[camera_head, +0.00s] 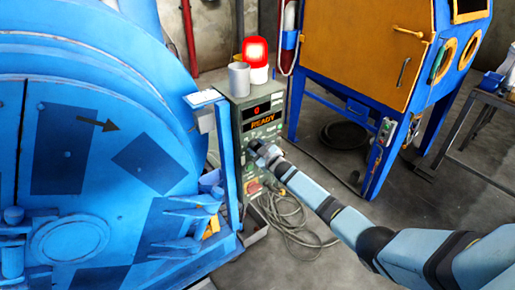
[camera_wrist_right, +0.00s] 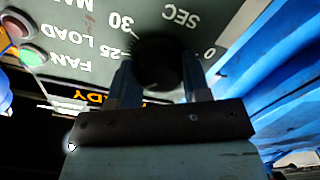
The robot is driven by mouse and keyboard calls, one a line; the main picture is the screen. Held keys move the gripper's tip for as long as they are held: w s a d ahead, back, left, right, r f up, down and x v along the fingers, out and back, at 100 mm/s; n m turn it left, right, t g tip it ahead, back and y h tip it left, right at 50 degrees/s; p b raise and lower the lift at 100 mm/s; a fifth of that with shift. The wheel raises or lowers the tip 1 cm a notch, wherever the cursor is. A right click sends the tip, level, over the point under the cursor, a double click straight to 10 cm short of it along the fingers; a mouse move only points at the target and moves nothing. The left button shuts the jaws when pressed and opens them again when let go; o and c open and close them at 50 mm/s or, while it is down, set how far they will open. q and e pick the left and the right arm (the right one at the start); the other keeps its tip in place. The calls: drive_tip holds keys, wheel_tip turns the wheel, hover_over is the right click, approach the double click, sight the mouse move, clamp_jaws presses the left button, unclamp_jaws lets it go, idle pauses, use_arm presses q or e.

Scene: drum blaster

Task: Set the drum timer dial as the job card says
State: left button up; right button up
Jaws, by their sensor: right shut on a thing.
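The grey-green control box (camera_head: 258,125) stands beside the blue drum (camera_head: 105,165). Its lit display (camera_head: 257,112) reads 0 above an orange READY. My right gripper (camera_head: 256,148) reaches the front of the box below the display. In the right wrist view my right gripper (camera_wrist_right: 160,88) is shut on the dark round timer dial (camera_wrist_right: 158,60), with a finger on each side. Panel marks 0, 25, 30 and SEC show upside down around the dial. The dial's pointer is too dark to read. The job card's text is not readable in view. My left gripper is not in view.
A red lamp (camera_head: 256,52) and a grey cup (camera_head: 239,78) stand on top of the box. Cables (camera_head: 290,215) lie coiled on the floor below. A blue and orange cabinet (camera_head: 365,50) stands behind right. A red and a green button (camera_wrist_right: 32,56) sit on the panel.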

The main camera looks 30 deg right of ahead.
idle(0.3)
drive_tip(key=o, duration=0.9)
drive_tip(key=shift+s+d, duration=0.1)
drive_tip(key=shift+s, duration=0.5)
drive_tip(key=s+d+p, duration=0.1)
drive_tip(key=s, duration=1.1)
drive_tip(key=shift+s+d, duration=0.3)
drive_tip(key=shift+d, duration=0.05)
